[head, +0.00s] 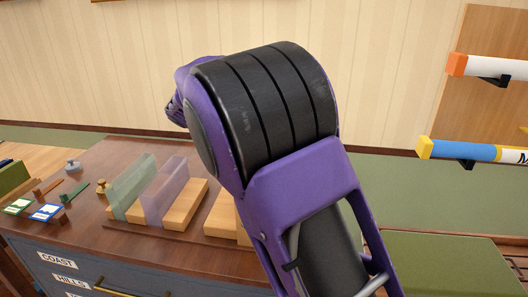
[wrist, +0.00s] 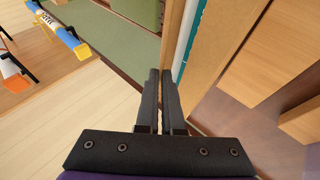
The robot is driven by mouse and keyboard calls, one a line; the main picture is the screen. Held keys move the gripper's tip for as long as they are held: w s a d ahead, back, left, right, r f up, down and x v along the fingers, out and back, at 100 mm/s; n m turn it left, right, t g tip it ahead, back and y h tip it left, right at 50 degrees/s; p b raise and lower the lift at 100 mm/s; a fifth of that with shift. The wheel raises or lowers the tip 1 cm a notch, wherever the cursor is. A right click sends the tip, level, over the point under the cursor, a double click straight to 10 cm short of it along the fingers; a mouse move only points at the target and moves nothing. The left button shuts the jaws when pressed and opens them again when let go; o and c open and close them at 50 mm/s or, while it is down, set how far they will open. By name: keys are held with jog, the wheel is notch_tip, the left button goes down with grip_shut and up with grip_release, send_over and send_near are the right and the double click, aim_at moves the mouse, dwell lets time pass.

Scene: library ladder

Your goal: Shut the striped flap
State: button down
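My gripper (wrist: 160,73) shows in the wrist view with its two dark fingers almost together, a thin gap between them and nothing seen in it. I cannot make out a striped flap for sure in either view. Just right of the fingertips in the wrist view is a wooden panel edge (wrist: 205,85) with a narrow white and teal strip (wrist: 187,45) beside it. I cannot tell whether this belongs to the flap, or whether the fingers touch it. In the head view my purple arm hides the gripper and much of the middle.
A dark cabinet top (head: 95,165) at left carries wooden blocks (head: 183,205), two translucent panels (head: 132,182), cards (head: 45,212) and small weights (head: 73,167). Wall-mounted rolls (head: 470,151) are at right. A green surface (head: 440,265) lies at lower right.

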jog(key=shift+w+a+f+h+p, duration=0.15)
jog(key=shift+h+p, duration=0.2)
jog(key=shift+h, duration=0.2)
jog(key=shift+s+a+f+h+p, duration=0.15)
jog(key=shift+h+p, duration=0.15)
jog(key=shift+h, duration=0.25)
jog(key=shift+w, duration=0.1)
jog(key=c, duration=1)
grip_release()
jog(key=shift+c, duration=0.2)
jog(key=shift+f, duration=0.1)
